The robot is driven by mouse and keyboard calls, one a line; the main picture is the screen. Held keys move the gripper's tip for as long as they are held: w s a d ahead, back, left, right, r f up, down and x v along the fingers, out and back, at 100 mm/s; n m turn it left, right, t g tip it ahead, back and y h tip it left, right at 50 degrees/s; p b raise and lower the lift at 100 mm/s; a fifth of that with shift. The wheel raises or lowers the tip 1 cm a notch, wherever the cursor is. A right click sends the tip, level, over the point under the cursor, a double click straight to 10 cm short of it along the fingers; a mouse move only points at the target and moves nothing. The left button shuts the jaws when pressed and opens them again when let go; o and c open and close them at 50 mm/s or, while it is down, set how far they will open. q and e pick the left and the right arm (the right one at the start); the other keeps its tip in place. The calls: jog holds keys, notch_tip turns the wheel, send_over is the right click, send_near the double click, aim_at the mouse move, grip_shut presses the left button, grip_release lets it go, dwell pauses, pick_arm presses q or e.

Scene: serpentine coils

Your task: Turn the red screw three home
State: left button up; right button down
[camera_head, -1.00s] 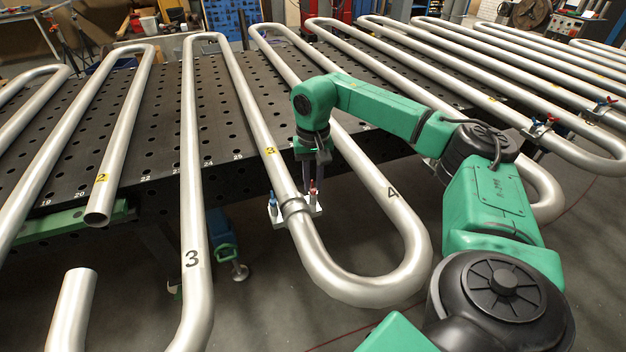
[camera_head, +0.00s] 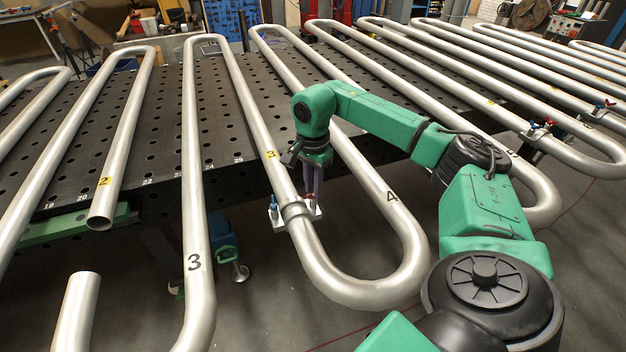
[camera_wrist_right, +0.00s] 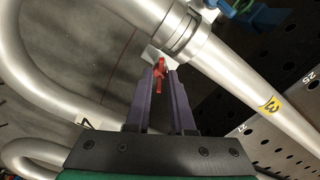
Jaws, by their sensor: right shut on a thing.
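The red screw (camera_wrist_right: 159,72) shows in the right wrist view between the tips of my right gripper (camera_wrist_right: 160,78), which is shut on it. In the head view my right gripper (camera_head: 314,198) points down at the clamp on the pipe by the yellow 3 tag, and its fingers mostly hide the red screw. The clamp's light plate (camera_head: 282,224) and its band (camera_head: 296,211) sit around the pipe (camera_head: 312,253). A blue screw (camera_head: 273,203) stands upright on the plate's left side. My left gripper is not in view.
The perforated dark table (camera_head: 160,125) carries several bent steel pipes. The bend marked 4 (camera_head: 405,250) overhangs the floor right of my gripper. Another clamp with red and blue screws (camera_head: 538,128) sits farther right. A blue and green clamp (camera_head: 226,245) hangs below the table.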

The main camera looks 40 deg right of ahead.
jog(key=m, duration=0.6)
jog(key=shift+w+d+r+m+p, duration=0.1)
jog(key=shift+r+m+p, duration=0.15)
jog(key=shift+m+p, duration=0.1)
jog(key=m, duration=0.6)
jog(key=shift+p, duration=0.3)
jog(key=m, duration=0.4)
jog(key=shift+m, duration=0.35)
jog(key=m, duration=0.4)
jog(key=shift+m+p, duration=0.3)
jog(key=shift+p, duration=0.05)
jog(key=c, duration=1.1)
grip_release()
jog(key=shift+o, duration=0.5)
jog(key=shift+f, duration=0.1)
